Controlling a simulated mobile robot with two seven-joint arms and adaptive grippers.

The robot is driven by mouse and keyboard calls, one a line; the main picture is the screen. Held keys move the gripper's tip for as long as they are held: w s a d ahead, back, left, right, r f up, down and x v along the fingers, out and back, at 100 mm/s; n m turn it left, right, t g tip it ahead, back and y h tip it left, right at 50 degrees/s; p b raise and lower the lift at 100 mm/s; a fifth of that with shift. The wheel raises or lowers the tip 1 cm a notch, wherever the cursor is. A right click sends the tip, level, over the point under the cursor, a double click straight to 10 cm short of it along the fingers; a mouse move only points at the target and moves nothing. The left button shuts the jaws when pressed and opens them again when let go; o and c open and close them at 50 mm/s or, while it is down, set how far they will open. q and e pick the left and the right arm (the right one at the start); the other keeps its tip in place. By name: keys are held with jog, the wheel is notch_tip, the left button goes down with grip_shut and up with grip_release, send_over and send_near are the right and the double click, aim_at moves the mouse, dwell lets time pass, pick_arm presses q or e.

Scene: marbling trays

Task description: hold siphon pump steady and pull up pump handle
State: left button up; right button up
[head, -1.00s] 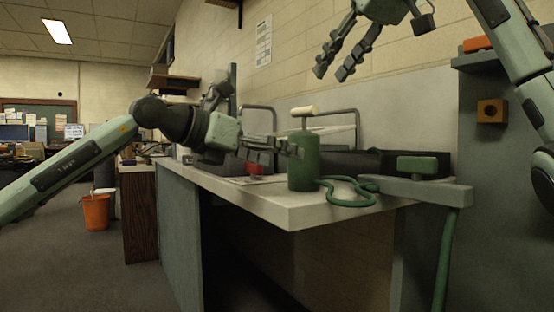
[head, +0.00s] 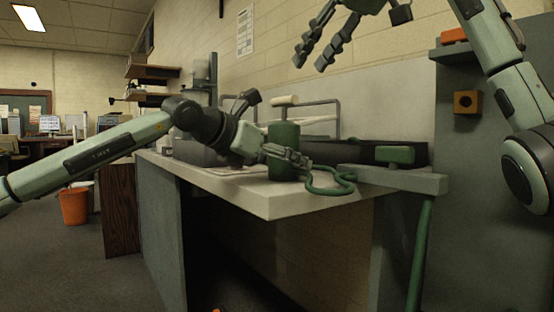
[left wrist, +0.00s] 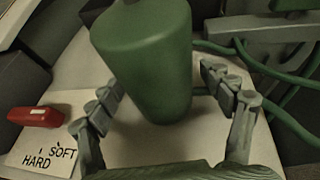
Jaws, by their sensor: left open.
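The siphon pump (head: 284,137) is a green cylinder standing upright on the bench, with a cream T-shaped pump handle (head: 284,100) low on its top. My left gripper (head: 288,156) is at the pump's lower body, with a finger across its front. In the left wrist view, the pump body (left wrist: 148,60) stands between the two spread fingers of the left gripper (left wrist: 162,93), with gaps showing beside it; the handle is out of that view. My right gripper (head: 313,60) hangs above and right of the pump, fingers apart and empty.
A green hose (head: 330,188) curls on the pale bench top (head: 268,203) right of the pump. A grey ledge (head: 400,180) with a green block (head: 395,154) is further right.

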pick_arm(q)
jog(key=c, duration=1.4)
dwell(0.4)
